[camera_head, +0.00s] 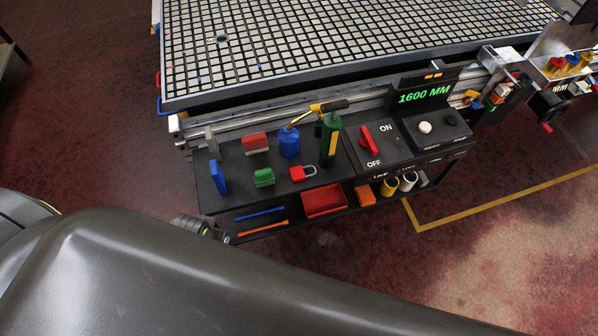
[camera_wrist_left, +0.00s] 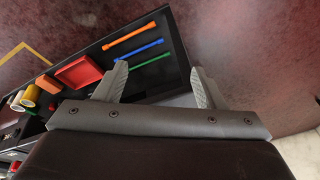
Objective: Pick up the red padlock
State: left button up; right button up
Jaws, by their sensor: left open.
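The red padlock (camera_head: 302,173) lies on the black top shelf in the head view, with its shackle toward the right. It sits right of a green block and in front of a blue bottle. My left gripper shows in the left wrist view (camera_wrist_left: 160,85), open and empty, its two grey fingers apart. The fingers are over the edge of the lower shelf, near a green rod. In the head view, my large dark arm link crosses the bottom, and the left gripper's fingers cannot be made out. The padlock is not visible in the left wrist view. My right gripper is not in view.
On the top shelf (camera_head: 235,190) are a green block (camera_head: 263,177), red block (camera_head: 254,143), blue bottle (camera_head: 289,142), green bottle (camera_head: 329,140) and red switch (camera_head: 367,140). The lower shelf holds a red tray (camera_head: 323,201) and rods. The grid table (camera_head: 330,45) stands behind.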

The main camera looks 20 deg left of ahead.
pick_arm(q)
jog(key=w+d+r, duration=0.2)
jog(key=w+r, duration=0.1)
jog(key=r, duration=0.4)
notch_tip(320, 180, up, 11)
jog(key=n+g+h, duration=0.2)
jog(key=n+g, duration=0.1)
jog(key=n, duration=0.3)
send_over(297, 172)
jog(key=f, duration=1.2)
jog(key=shift+w+d+f, duration=0.15)
jog(key=shift+w+f, duration=0.05)
jog(key=shift+w, duration=0.1)
jog(key=f, duration=0.3)
jog(key=shift+s+f, duration=0.35)
jog(key=shift+f, duration=0.75)
jog(key=c, duration=1.2)
